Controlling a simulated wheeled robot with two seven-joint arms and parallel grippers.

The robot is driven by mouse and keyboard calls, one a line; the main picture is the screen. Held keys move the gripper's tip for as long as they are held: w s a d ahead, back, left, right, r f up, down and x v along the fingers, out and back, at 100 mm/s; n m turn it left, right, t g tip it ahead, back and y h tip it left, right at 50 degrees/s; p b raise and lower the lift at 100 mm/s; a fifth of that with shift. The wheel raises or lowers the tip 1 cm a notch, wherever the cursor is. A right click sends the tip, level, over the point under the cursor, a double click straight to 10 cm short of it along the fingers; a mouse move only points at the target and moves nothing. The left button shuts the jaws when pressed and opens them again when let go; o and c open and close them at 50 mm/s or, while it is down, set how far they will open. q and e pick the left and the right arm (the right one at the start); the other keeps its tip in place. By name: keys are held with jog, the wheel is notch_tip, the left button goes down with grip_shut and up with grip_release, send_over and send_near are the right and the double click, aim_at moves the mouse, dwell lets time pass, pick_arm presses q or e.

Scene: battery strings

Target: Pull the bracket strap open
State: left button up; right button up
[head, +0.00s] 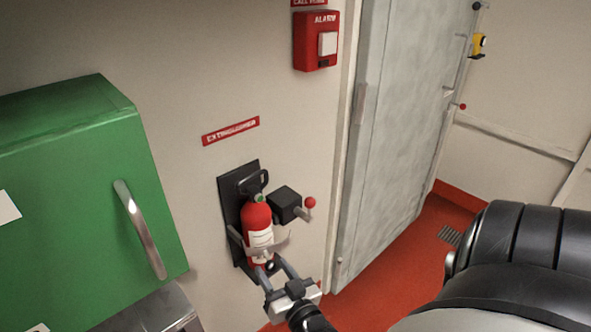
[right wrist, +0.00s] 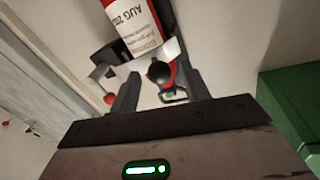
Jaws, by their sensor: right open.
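A red fire extinguisher (head: 257,217) with a white label stands upright against a black wall bracket (head: 228,195). A grey strap (head: 282,241) shows around its lower body; part of it is hard to make out. My right gripper (head: 270,268) is open just below and in front of the extinguisher's lower end. In the right wrist view, the red extinguisher (right wrist: 133,22) appears inverted. A black ball knob (right wrist: 160,72) with red behind it sits between the open fingers (right wrist: 158,68), and I see no finger closed on it. My left gripper is out of view.
A black box (head: 285,204) with a red-tipped lever (head: 310,203) juts from the wall right of the extinguisher. A green cabinet (head: 85,190) stands left. A grey door (head: 400,130) and red alarm (head: 317,42) are on the right. Red floor (head: 385,262) lies before the door.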

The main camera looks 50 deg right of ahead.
jog(key=v, duration=1.3)
jog(key=shift+s+b, duration=0.4)
jog(key=shift+a, duration=0.1)
